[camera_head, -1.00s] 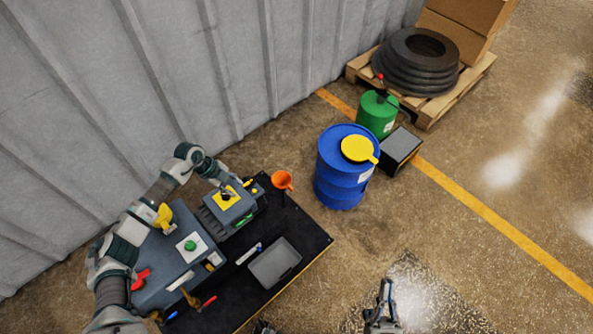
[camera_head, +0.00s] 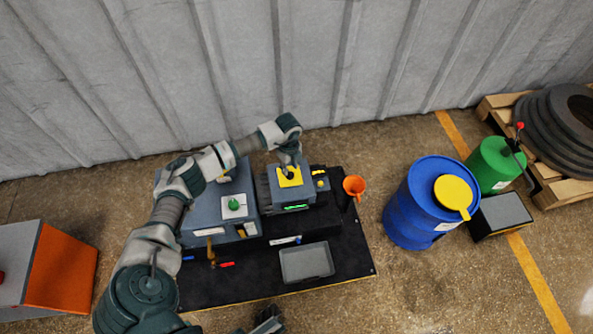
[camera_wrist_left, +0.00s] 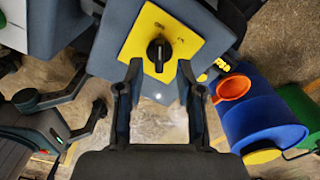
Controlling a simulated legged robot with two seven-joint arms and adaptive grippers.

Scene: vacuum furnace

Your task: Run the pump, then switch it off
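The pump unit is a grey-blue box (camera_head: 268,184) on the black bench. A yellow plate (camera_wrist_left: 141,37) with a black rotary knob (camera_wrist_left: 159,54) is on it; the plate also shows in the head view (camera_head: 297,180). A bright green strip (camera_head: 295,208) shows on the box's front. My left gripper (camera_head: 290,168) is over the plate.
Beside the pump stand a larger grey-blue unit with a green button (camera_head: 234,204) and an orange funnel (camera_head: 354,186). A grey tray (camera_head: 307,263) lies in front. A blue drum (camera_head: 414,205) and green can (camera_head: 493,165) are on the right, an orange-sided box (camera_head: 62,270) on the left.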

